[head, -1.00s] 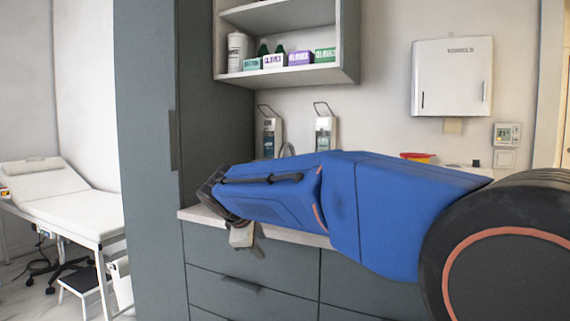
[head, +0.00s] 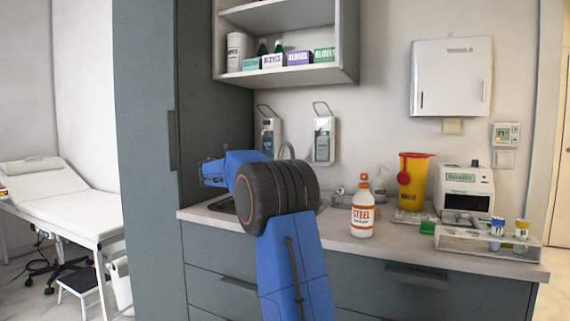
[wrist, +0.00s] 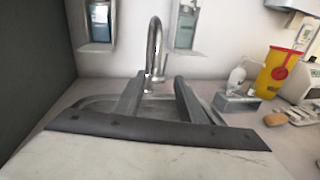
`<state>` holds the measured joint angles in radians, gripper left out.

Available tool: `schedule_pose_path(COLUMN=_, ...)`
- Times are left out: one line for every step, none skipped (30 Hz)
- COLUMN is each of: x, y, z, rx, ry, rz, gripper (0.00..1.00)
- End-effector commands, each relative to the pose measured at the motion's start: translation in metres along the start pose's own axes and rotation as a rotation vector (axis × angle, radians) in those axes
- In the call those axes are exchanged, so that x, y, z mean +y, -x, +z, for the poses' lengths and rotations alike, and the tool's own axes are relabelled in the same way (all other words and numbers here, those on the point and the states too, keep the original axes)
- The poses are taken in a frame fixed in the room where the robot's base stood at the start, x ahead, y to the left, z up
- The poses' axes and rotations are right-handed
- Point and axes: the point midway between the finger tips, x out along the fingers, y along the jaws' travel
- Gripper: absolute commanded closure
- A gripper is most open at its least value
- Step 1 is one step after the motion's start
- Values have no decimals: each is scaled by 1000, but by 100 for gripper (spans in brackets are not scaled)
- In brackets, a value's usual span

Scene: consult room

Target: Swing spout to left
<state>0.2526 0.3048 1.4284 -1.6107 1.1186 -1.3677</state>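The chrome spout (wrist: 153,40) arches up behind the sink in the wrist view. Its top also shows in the head view (head: 286,149), just behind my arm. The sink (wrist: 95,103) lies below it, partly covered by my gripper. My gripper (wrist: 159,78) is open, its two dark fingers pointing at the tap. In the picture the spout's lower part stands between the fingertips; no contact is visible and I cannot tell the depth between them.
Two wall dispensers (head: 270,136) (head: 323,138) hang behind the sink. On the counter (head: 380,246) to the right stand a white-and-orange bottle (head: 362,208), a yellow sharps bin (head: 414,182), an analyser (head: 465,190) and a tube rack (head: 480,242). A tall grey cabinet (head: 150,150) bounds the left.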

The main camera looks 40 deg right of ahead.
Motion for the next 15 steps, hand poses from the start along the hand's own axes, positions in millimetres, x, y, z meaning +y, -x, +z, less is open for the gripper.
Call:
schedule_pose_path(x=5, y=-5, z=1, rx=-14, ry=19, rz=-2, gripper=64)
schedule_pose_path(x=6, y=-7, z=2, rx=-22, ry=29, rz=-2, gripper=64)
schedule_pose_path(x=8, y=-9, z=3, rx=-29, ry=39, rz=-3, gripper=64)
schedule_pose_path(x=9, y=-11, z=3, rx=-32, ry=44, rz=-3, gripper=64)
schedule_pose_path(x=9, y=-12, z=4, rx=-35, ry=47, rz=-4, gripper=64)
schedule_pose_path(x=10, y=-15, z=4, rx=-37, ry=50, rz=-4, gripper=64)
schedule_pose_path(x=10, y=-17, z=4, rx=-37, ry=50, rz=-4, gripper=64)
schedule_pose_path(x=10, y=-20, z=4, rx=-37, ry=50, rz=-5, gripper=64)
schedule_pose_path(x=10, y=-24, z=4, rx=-37, ry=50, rz=-5, gripper=64)
schedule_pose_path(x=10, y=-29, z=4, rx=-37, ry=50, rz=-5, gripper=64)
schedule_pose_path(x=10, y=-33, z=4, rx=-36, ry=50, rz=-5, gripper=64)
schedule_pose_path(x=9, y=-40, z=4, rx=-36, ry=50, rz=-6, gripper=64)
schedule_pose_path(x=9, y=-45, z=5, rx=-36, ry=49, rz=-6, gripper=64)
schedule_pose_path(x=9, y=-50, z=5, rx=-36, ry=49, rz=-6, gripper=64)
schedule_pose_path(x=9, y=-57, z=5, rx=-36, ry=49, rz=-6, gripper=64)
